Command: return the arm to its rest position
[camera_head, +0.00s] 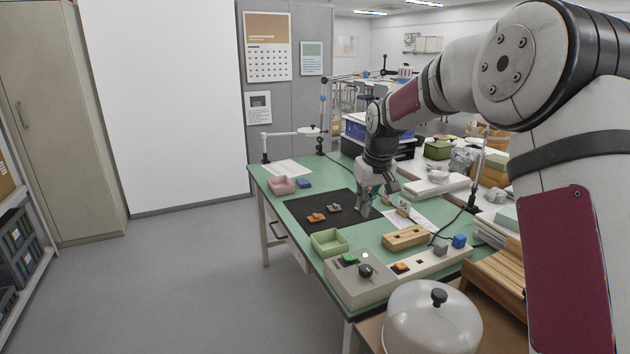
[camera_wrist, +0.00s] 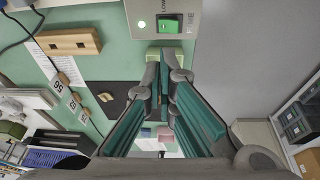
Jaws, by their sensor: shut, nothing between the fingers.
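My gripper (camera_head: 364,208) hangs from my outstretched arm over the right part of the black mat (camera_head: 300,206) on the green table. Its fingers are shut and empty. In the wrist view the teal-padded fingers (camera_wrist: 164,78) come together in front of the camera. An orange-brown sherd (camera_head: 316,217) and a grey-brown sherd (camera_head: 334,208) lie on the mat, left of my gripper and apart from it. The wrist view shows a tan piece (camera_wrist: 135,92) on the mat.
A light green tray (camera_head: 329,243), a wooden block with holes (camera_head: 405,238) and a grey control box (camera_head: 358,284) stand on the near side. A pink container (camera_head: 281,185) sits at the far left. A white dome (camera_head: 432,320) stands in front. Floor left of the table is clear.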

